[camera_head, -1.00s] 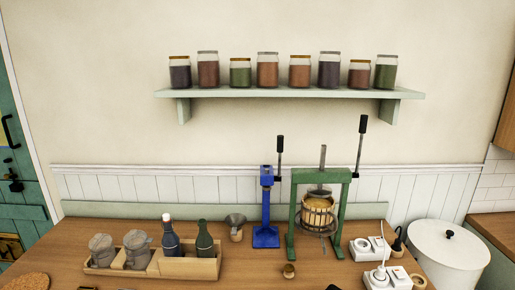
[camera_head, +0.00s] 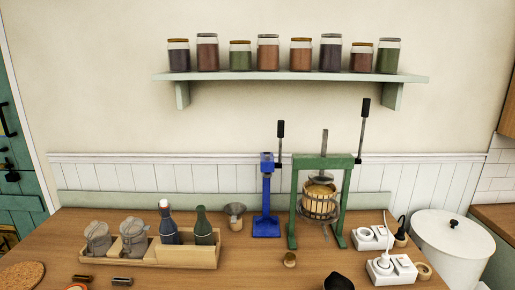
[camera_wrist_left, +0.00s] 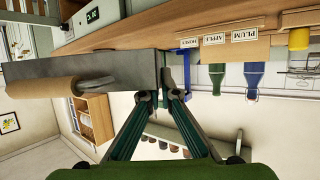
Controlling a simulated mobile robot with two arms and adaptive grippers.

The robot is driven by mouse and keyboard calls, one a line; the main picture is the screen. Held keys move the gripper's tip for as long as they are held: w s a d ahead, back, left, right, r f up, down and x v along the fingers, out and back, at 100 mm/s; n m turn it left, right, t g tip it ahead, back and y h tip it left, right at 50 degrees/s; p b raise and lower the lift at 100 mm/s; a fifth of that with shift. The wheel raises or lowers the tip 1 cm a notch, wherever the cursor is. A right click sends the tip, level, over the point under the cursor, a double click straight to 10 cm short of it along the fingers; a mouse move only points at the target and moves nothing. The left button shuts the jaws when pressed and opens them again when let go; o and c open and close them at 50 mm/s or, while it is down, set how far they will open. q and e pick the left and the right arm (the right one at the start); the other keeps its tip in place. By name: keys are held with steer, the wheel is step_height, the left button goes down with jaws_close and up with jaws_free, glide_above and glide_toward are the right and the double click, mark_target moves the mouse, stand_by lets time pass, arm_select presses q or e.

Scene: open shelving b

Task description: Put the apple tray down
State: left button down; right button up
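In the left wrist view, a grey tray-like piece (camera_wrist_left: 105,72) with a round wooden handle (camera_wrist_left: 45,88) on a grey bracket reaches across the left side. My left gripper (camera_wrist_left: 162,97) has its two fingertips close together at the right end of this piece and looks shut on its edge. The contact itself is partly hidden. Its contents are not visible in this view. In the head view, a small reddish patch (camera_head: 77,287) shows at the bottom edge, too cut off to identify. Neither gripper can be made out clearly in the head view.
The wooden table (camera_head: 255,265) holds a wooden caddy (camera_head: 190,257) with bottles and canisters, a blue press (camera_head: 266,200), a green press (camera_head: 292,215), and power sockets (camera_head: 385,270). Small dark items (camera_head: 122,281) lie at the front left. The front middle has some bare room.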

arm_select(q)
step_height(320, 180, up, 8)
steer(key=s+m+g+h+b, duration=0.2)
steer(key=m+g+h, duration=0.1)
steer(key=m, duration=0.1)
steer(key=shift+s+d+g, duration=0.2)
steer(key=shift+g, duration=0.1)
